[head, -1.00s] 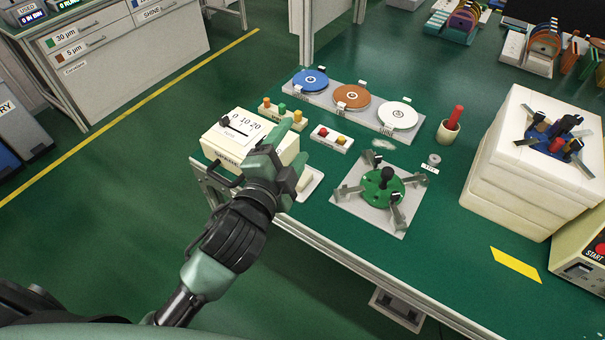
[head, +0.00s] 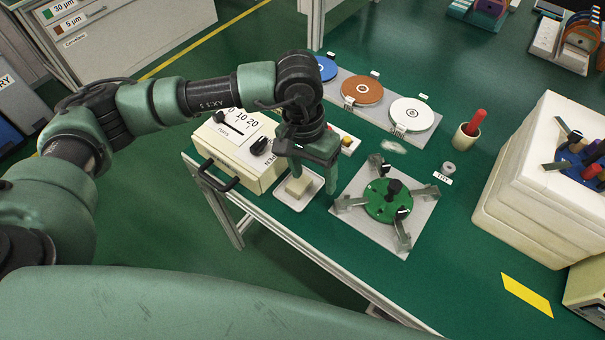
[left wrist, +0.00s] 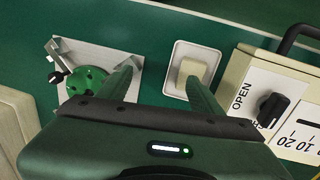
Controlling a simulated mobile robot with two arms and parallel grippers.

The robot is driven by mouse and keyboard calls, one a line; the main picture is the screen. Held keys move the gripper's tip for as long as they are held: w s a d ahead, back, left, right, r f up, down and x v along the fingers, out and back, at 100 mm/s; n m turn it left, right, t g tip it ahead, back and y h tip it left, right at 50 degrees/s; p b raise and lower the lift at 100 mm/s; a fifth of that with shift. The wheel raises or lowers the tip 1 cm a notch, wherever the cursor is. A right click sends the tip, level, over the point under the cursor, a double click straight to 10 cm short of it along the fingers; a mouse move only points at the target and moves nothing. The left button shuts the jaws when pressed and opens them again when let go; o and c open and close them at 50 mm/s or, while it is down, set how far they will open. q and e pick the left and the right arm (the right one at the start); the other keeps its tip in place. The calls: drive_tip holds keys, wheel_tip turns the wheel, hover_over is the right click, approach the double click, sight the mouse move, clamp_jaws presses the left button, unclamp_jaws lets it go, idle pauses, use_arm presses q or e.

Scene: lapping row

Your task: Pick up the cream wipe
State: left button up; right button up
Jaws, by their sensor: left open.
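The cream wipe (head: 297,187) is a small cream block on a shallow white tray (head: 283,197) at the table's near edge. It also shows in the left wrist view (left wrist: 193,68), close to the tip of the right-hand finger, which hides a little of the wipe's lower side. My left gripper (head: 313,178) points down over the tray area, open, with nothing between its fingers; in the left wrist view its fingers (left wrist: 160,80) stand wide apart. I cannot tell how high the fingertips are above the tray. My right gripper is not in view.
A cream box with a black knob and slider (head: 228,170) stands left of the tray. A green fixture with metal arms (head: 385,208) sits on a grey plate to the right. Behind are coloured discs (head: 362,89), a red-handled cup (head: 466,137) and a white block stack (head: 530,190).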

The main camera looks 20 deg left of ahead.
sight(298, 184)
use_arm(q)
drive_tip(key=shift+m+t+y, duration=0.3)
drive_tip(key=shift+y, duration=0.6)
drive_tip(key=a, duration=0.1)
drive_tip(key=w+a, duration=0.2)
drive_tip(key=shift+a, duration=0.4)
wheel_tip(298, 184, down, 6)
drive_tip(key=shift+a+f+p, duration=0.1)
drive_tip(key=shift+f+p, duration=0.05)
drive_tip(key=shift+p, duration=0.9)
drive_tip(key=shift+f, duration=0.5)
drive_tip(key=c, duration=1.4)
